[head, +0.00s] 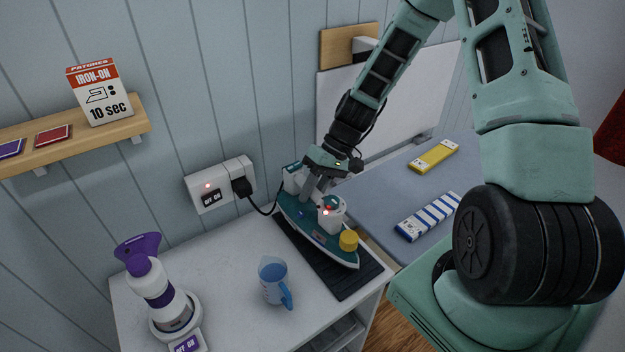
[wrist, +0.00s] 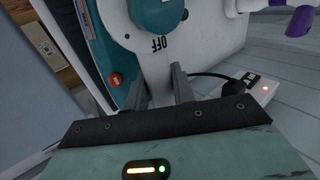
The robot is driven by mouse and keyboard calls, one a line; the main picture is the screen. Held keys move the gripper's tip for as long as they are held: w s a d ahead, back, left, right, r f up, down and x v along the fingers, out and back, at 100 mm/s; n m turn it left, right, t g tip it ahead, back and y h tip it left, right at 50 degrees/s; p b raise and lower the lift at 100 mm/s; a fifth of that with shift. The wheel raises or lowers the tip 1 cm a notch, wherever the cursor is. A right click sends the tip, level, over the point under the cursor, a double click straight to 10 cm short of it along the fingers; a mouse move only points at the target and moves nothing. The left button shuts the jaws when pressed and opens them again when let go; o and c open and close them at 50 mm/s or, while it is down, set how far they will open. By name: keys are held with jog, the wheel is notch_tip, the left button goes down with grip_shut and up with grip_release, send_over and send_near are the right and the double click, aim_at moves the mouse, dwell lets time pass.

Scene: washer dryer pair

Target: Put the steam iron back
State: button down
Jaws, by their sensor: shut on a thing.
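The steam iron (head: 312,229), teal and white with a yellow cap, is on or just above a dark ribbed mat (head: 370,274) at the right end of the white counter. I cannot tell whether its sole touches the mat. Its tip points toward the lower right. My gripper (head: 313,197) comes down from above and is shut on the iron's handle. The wrist view shows the iron (wrist: 115,35) close up, with an OFF marking and an orange light, and my gripper's fingers (wrist: 158,92) on its white handle.
A wall socket (head: 212,198) has a black plug and cord leading to the iron. A blue measuring jug (head: 273,280) and a purple-and-white steamer (head: 158,290) stand to the left. The ironing board (head: 375,195), with yellow and striped packs, lies to the right.

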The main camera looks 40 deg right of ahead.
jog(key=shift+f, duration=0.9)
jog(key=c, duration=1.2)
grip_release()
jog(key=shift+o, duration=0.2)
jog(key=shift+r, duration=0.15)
